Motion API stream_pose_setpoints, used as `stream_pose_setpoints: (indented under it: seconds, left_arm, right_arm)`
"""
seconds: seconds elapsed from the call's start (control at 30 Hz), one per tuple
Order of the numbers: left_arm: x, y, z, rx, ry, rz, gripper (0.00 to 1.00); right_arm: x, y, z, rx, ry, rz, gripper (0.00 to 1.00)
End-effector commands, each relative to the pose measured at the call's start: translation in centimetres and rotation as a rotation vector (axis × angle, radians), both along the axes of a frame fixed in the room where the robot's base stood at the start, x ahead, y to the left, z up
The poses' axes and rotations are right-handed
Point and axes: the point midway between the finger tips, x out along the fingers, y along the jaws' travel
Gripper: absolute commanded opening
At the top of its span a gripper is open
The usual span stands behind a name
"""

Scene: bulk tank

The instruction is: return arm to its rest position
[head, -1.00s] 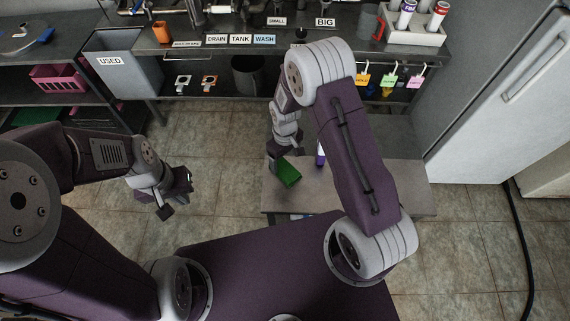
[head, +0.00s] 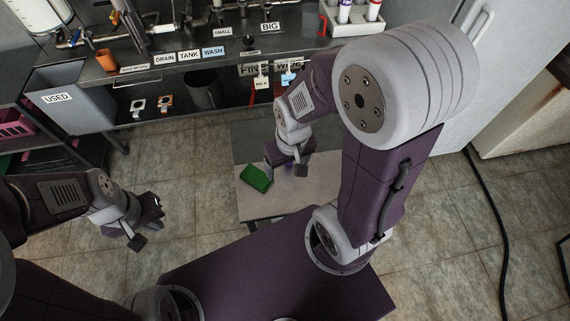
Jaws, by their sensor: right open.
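My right gripper (head: 285,164) hangs at the end of my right arm, over the small grey table. Its fingers are spread and nothing shows held between them. A green block-like object (head: 256,178) lies on the table just left of and below it. A bit of purple (head: 289,170) shows by the fingers, mostly hidden by the gripper. My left gripper (head: 148,223) is open and empty over the tiled floor, left of the table.
The small table (head: 270,204) stands in front of my base. Behind is a steel counter with labels, an orange cup (head: 106,60) and a rack (head: 352,22). A grey USED bin (head: 68,100) is at left. A black cable (head: 486,205) lies on the floor at right.

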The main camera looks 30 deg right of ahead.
Motion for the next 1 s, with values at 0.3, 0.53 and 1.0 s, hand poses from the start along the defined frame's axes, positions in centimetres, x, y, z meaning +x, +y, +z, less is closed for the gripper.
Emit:
stream_pose_setpoints:
  seconds: [0.3, 0.53, 1.0]
  left_arm:
    - [0.0, 0.0, 0.9, 0.0, 0.0, 0.0, 0.0]
    - [0.0, 0.0, 7.8, 0.0, -0.001, 0.0, 0.0]
    - [0.0, 0.0, 7.2, 0.0, 0.0, 0.0, 0.0]
  right_arm:
    - [-0.1, 0.0, 0.9, 0.0, -0.001, -0.004, 0.79]
    - [-0.1, 0.0, 7.8, 0.0, -0.001, -0.003, 0.79]
    - [-0.1, 0.0, 7.2, 0.0, -0.001, -0.002, 0.79]
